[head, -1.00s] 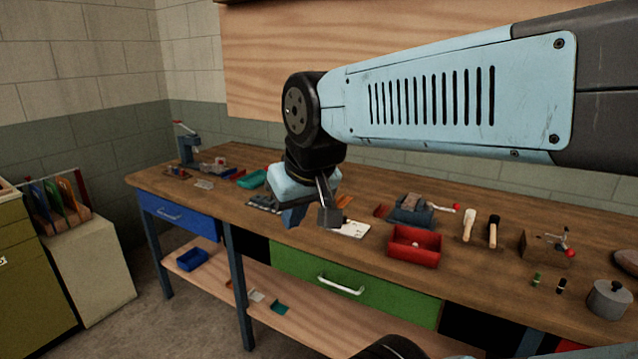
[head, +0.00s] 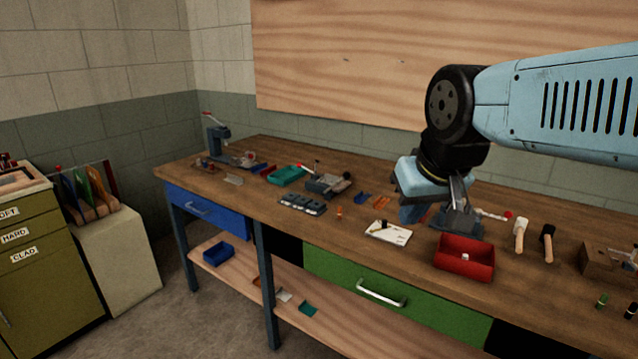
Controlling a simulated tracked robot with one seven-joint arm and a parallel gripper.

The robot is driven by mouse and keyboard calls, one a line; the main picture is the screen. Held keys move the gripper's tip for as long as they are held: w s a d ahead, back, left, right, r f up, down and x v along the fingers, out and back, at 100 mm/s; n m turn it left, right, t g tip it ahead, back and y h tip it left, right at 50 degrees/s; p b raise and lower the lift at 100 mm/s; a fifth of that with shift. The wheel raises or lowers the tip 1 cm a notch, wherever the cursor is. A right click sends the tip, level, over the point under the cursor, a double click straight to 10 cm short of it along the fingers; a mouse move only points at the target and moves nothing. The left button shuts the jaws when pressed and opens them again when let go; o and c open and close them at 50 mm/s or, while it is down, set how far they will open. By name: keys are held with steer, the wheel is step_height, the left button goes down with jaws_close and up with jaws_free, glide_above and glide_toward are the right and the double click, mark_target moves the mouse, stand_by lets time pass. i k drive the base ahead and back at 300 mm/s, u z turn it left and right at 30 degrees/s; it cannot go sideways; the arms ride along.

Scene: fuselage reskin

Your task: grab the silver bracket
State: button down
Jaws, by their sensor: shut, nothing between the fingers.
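I cannot pick out the silver bracket for certain. A dark rack (head: 287,203) with several small silvery pieces lies near the front edge of the bench, and a small pale piece (head: 234,180) lies farther left; either is too small to identify. My gripper (head: 412,214) hangs over the bench behind the red bin, pointing down. It is shut and empty, well to the right of the rack. Its tips are partly hard to tell from the grey vise behind.
The wooden bench (head: 345,255) holds a red bin (head: 464,272), a white card (head: 388,233), a grey vise (head: 461,220), a grey fixture (head: 327,185), a teal tray (head: 287,175) and two mallets (head: 520,235). A press (head: 217,142) stands at the far left end.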

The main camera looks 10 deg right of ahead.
mark_target(328, 178)
steer(key=z, duration=0.25)
steer(key=i, duration=1)
steer(key=u, duration=0.45)
steer(key=k, duration=0.5)
steer(key=u, duration=0.55)
